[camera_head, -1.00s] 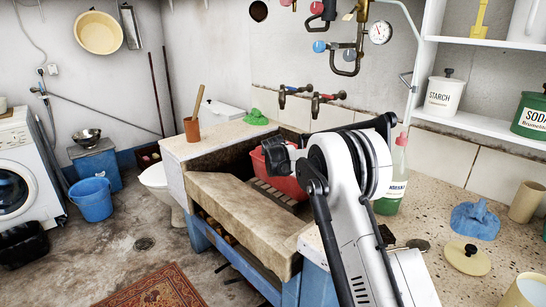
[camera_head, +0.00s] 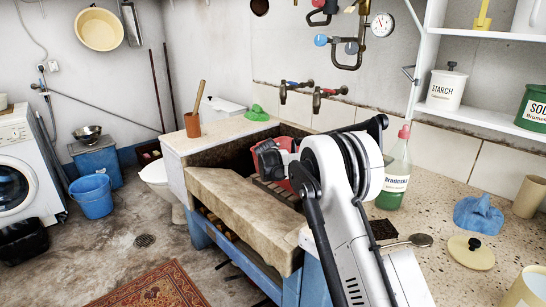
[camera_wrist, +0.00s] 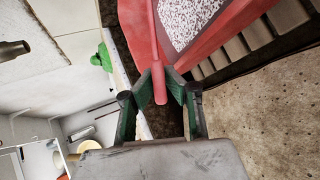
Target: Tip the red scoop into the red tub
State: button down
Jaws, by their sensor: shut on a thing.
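The red tub (camera_head: 291,131) is in the stone trough, largely hidden behind my arm in the head view. In the wrist view the red tub (camera_wrist: 225,42) fills the top, with pale speckled granules beside the red handle; I cannot tell whether they lie in the tub or in the scoop's bowl. My gripper (camera_wrist: 160,84) is shut on the handle of the red scoop (camera_wrist: 157,60), its green-padded fingers on either side. The scoop's bowl cannot be made out clearly.
The stone trough (camera_head: 222,192) has a thick front wall and a slatted rack (camera_wrist: 255,35) inside. Taps (camera_head: 315,95) stick out above it. A green bottle (camera_head: 397,175) with a red cap stands right of my arm. A spoon (camera_head: 420,241) and a blue cloth (camera_head: 478,215) lie on the counter.

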dwell(0.4)
jog(key=shift+f+n+h+b, duration=0.4)
jog(key=shift+f+h+b, duration=0.1)
jog(key=shift+f+b, duration=0.25)
